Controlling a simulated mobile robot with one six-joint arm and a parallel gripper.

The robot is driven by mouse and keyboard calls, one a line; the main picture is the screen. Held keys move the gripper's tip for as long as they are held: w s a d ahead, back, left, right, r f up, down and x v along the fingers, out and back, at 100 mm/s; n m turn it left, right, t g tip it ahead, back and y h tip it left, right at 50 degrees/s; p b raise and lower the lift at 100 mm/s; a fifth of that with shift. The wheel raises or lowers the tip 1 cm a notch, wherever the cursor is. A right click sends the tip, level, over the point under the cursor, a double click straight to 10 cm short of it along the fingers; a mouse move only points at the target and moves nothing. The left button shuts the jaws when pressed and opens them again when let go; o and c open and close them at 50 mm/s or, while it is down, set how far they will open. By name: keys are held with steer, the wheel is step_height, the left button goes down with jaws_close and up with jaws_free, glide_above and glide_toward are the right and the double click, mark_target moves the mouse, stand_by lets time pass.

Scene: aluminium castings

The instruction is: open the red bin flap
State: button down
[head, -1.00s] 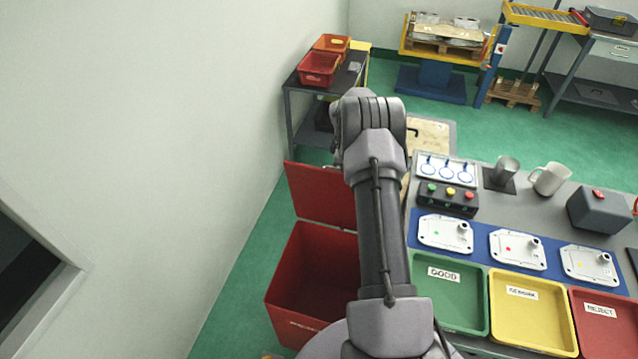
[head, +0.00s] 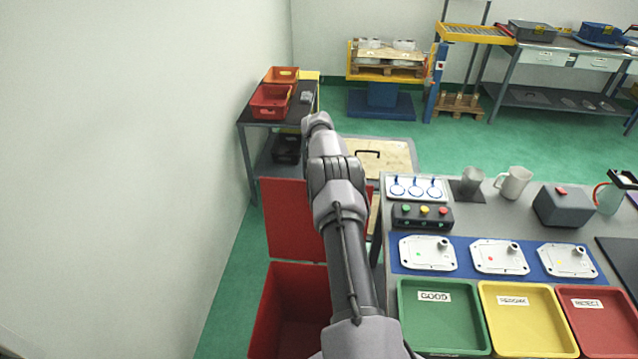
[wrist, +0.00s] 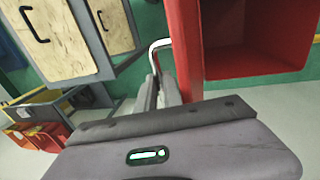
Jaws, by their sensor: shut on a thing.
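The red bin (head: 276,306) stands on the floor left of the bench, its dark inside in view. Its red flap (head: 287,222) is raised, standing up at the bin's far side. In the wrist view the flap (wrist: 184,42) shows nearly edge-on, with the red bin's hollow (wrist: 250,38) to its right. A pale bent-bar handle (wrist: 155,48) sticks out from the flap's left face. My gripper (wrist: 160,92) is shut on this handle; the exact contact is partly hidden by the fingers. In the head view my arm covers the gripper and the flap's right part.
The bench with green (head: 440,318), yellow (head: 527,318) and red trays (head: 597,318) is close on the right. A wall (head: 150,150) bounds the left. A dark side table (head: 300,107) with red and orange crates stands beyond the bin. Green floor shows between wall and bin.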

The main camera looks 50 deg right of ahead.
steer(key=shift+w+r, duration=0.1)
steer(key=c, duration=1.5)
jaws_free()
steer(key=shift+w+a, duration=0.1)
steer(key=a+r+p, duration=0.1)
steer(key=r, duration=0.4)
steer(key=s+r+p, duration=0.1)
steer(key=r, duration=0.5)
steer(key=s+a+r+p, duration=0.1)
steer(key=r, duration=0.5)
steer(key=shift+s+a, duration=0.1)
steer(key=shift+a, duration=0.25)
